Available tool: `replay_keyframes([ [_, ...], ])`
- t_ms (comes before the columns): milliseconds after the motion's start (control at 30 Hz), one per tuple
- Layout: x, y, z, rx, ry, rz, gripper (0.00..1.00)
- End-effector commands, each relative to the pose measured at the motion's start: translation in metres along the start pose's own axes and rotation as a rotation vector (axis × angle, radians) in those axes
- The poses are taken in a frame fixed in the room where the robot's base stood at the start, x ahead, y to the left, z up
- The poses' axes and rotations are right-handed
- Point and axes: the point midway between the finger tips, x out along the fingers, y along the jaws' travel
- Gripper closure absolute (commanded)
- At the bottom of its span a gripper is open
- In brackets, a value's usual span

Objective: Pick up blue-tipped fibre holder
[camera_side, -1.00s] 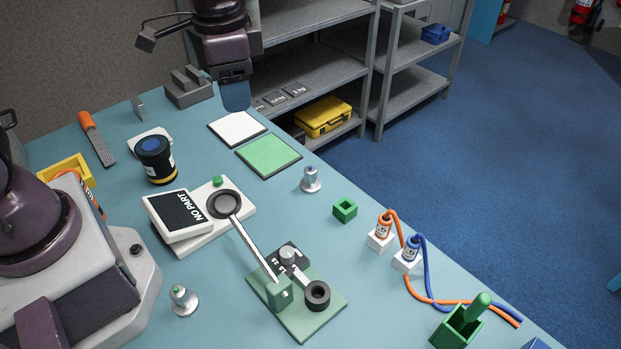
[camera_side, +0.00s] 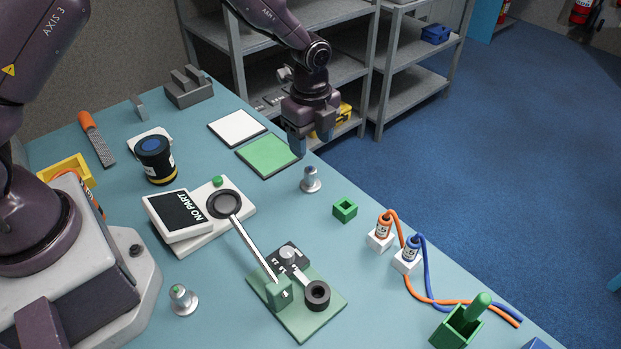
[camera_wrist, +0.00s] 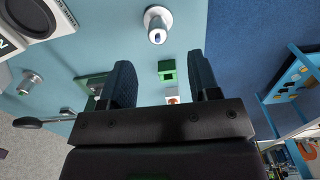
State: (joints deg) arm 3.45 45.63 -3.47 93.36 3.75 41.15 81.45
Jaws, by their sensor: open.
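The blue-tipped fibre holder (camera_side: 311,180) is a small silver piece with a round base, standing upright near the table's right edge. In the wrist view it (camera_wrist: 157,21) is at the top centre, ahead of the space between my fingers. My gripper (camera_side: 309,142) is open and empty, fingers down, above and behind the holder by the green mat, not touching it. Both dark fingers show apart in the wrist view (camera_wrist: 163,75). A similar green-tipped holder (camera_side: 183,301) stands at the front left of the table; it also shows in the wrist view (camera_wrist: 30,83).
A green square block (camera_side: 345,210) stands right of the holder, with orange and blue cabled connectors (camera_side: 408,254) beyond it. The green mat (camera_side: 268,156) lies behind. A lever fixture (camera_side: 297,299) and the NO PART console (camera_side: 182,216) occupy the middle. Shelving (camera_side: 373,70) stands behind the table.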

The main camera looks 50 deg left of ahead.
Motion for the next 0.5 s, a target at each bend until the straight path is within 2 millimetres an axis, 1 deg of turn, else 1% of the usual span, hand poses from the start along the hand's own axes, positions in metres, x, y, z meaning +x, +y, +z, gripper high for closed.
replay_keyframes([
  [33,0.011,0.001,-0.001,0.001,0.000,0.005,0.44],
  [133,0.028,0.001,0.000,0.000,-0.001,0.004,0.44],
  [200,0.035,0.000,0.000,-0.001,-0.001,0.001,0.44],
  [367,0.045,0.001,0.000,-0.002,-0.001,0.000,0.44],
  [500,0.064,0.003,-0.002,-0.001,-0.001,0.003,0.44],
])
